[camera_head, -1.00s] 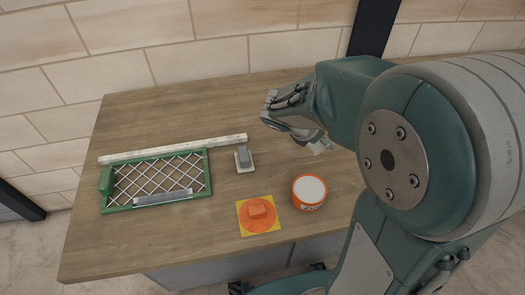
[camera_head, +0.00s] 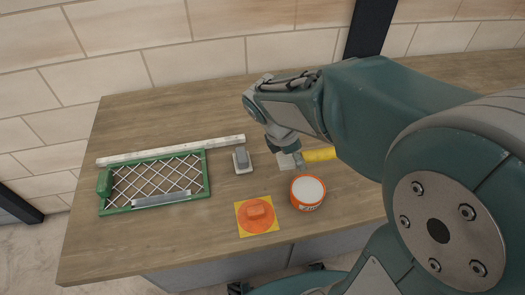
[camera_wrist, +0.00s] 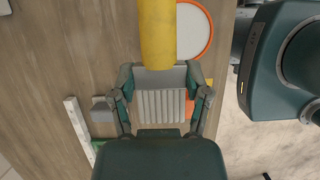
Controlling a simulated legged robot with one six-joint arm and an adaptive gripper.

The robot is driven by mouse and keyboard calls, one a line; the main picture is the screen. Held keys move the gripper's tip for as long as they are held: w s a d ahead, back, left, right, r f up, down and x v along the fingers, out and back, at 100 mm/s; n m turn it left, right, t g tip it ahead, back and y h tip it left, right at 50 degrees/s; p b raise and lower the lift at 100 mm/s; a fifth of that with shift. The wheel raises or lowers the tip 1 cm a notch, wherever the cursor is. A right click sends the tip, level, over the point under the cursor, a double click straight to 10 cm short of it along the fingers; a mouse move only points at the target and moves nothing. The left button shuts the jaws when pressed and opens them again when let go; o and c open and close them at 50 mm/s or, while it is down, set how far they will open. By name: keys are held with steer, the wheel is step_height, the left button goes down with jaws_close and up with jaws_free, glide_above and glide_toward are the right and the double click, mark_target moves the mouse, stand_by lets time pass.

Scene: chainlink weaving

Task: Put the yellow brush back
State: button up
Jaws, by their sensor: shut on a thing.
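The yellow brush (camera_head: 320,154) is held in my gripper (camera_head: 293,152) over the right part of the table. Its yellow part points right in the head view, and a pale flat part shows at the fingertips. In the wrist view the brush's yellow cylinder (camera_wrist: 157,32) extends past the fingertips of my gripper (camera_wrist: 160,78), with a grey ridged part between the fingers. The fingers are shut on it. The exact contact is partly hidden by my arm, and I cannot tell its height over the table.
A white-topped orange tub (camera_head: 308,192) stands close to my gripper. An orange piece (camera_head: 257,212) lies on a yellow square (camera_head: 242,232). A grey block (camera_head: 242,160), a white bar (camera_head: 172,150) and a green-framed mesh (camera_head: 206,178) lie left. The table's back left is clear.

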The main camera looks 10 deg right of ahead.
steer(key=w+f, duration=0.2)
steer(key=w, duration=0.2)
steer(key=w+f, duration=0.3)
steer(key=w, duration=0.1)
steer(key=w+f, duration=0.3)
steer(key=w, duration=0.1)
steer(key=shift+w+a+f, duration=0.15)
steer(key=shift+w+a, duration=0.05)
steer(key=shift+a, duration=0.05)
steer(key=shift+w+f, duration=0.55)
steer(key=shift+f, duration=0.7)
steer(key=shift+w+f, duration=0.2)
steer(key=shift+f, duration=0.7)
steer(key=o, duration=1.3)
steer(key=shift+c, duration=0.2)
steer(key=shift+a+f, duration=0.1)
